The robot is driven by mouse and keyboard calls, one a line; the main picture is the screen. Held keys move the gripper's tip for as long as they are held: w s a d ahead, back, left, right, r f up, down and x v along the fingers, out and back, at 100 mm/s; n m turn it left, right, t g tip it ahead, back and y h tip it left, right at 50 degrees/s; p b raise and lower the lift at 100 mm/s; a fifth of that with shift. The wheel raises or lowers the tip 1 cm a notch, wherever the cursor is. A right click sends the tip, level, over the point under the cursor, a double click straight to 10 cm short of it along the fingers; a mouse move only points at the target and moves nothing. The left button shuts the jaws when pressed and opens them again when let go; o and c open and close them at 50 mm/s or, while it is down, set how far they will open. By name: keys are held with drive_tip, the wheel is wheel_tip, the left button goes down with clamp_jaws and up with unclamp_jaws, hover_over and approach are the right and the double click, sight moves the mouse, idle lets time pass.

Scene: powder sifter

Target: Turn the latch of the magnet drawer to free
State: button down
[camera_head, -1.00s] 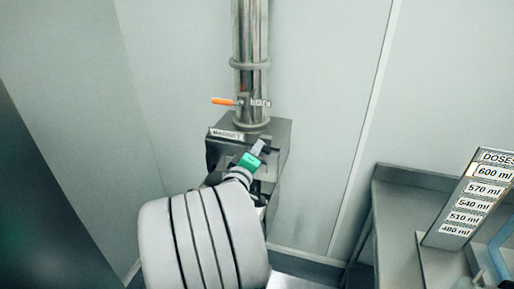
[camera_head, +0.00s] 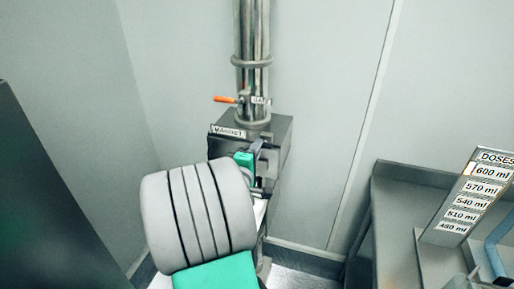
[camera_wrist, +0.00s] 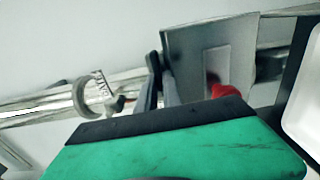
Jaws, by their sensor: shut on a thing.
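The magnet housing (camera_head: 279,133) is a dark grey steel box below the vertical pipe, with a white MAGNET label (camera_head: 229,132) on its upper left edge. In the wrist view the housing (camera_wrist: 190,50) shows as a grey plate with a lighter panel. My gripper (camera_head: 258,146) is at the front of the housing, near its upper right. Its dark fingers (camera_wrist: 160,80) are close together at the housing's edge, shut on the latch, which is mostly hidden by them. A red part (camera_wrist: 222,88) shows beside the fingers, partly covered by my gripper's body.
An orange-handled valve lever (camera_head: 225,99) sits on the pipe (camera_head: 252,35) above the housing. A steel bench (camera_head: 400,200) with a DOSES board (camera_head: 470,195) stands at the right. A dark panel (camera_head: 45,200) stands at the left. Plain walls are behind.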

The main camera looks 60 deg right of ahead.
drive_tip(key=c, duration=1.5)
unclamp_jaws()
drive_tip(key=s+a+b, duration=0.1)
drive_tip(key=a+b, duration=0.1)
drive_tip(key=a, duration=0.5)
drive_tip(key=shift+a, duration=0.4)
drive_tip(key=shift+s, duration=0.1)
